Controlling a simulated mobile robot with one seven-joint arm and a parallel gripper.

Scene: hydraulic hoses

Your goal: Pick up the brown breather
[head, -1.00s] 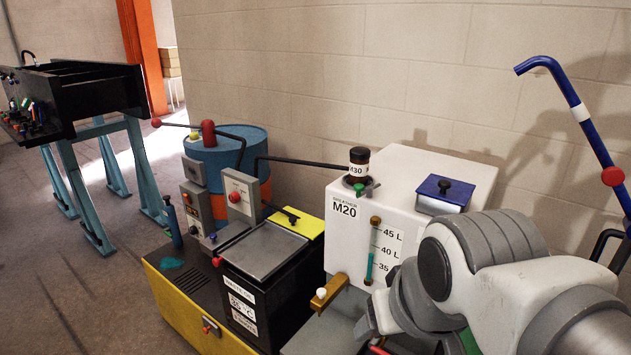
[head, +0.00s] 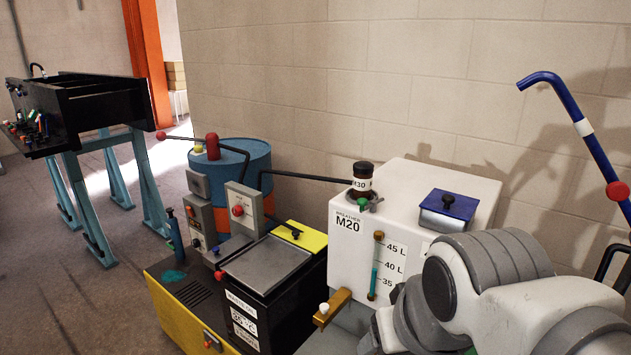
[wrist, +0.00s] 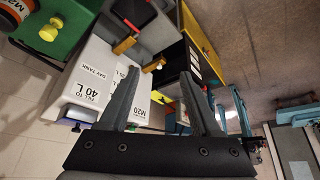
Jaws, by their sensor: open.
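The tank front reads M20. In the wrist view, a reddish-brown cylinder labelled M20 (wrist: 17,9) shows at the top left corner by a green box; I cannot tell if it is a breather too. My gripper (wrist: 162,73) is open with nothing between its fingers, the tank (wrist: 92,70) lying beyond them. The head view shows my arm at lower right, but not the fingers.
A blue-lidded box (head: 447,208) sits on the tank top. A black lever (head: 310,178) reaches close to the breather from the left. A brass tap (head: 332,307) sticks out in front. The green box (wrist: 70,25) has a yellow knob. A blue pipe (head: 575,115) rises at right.

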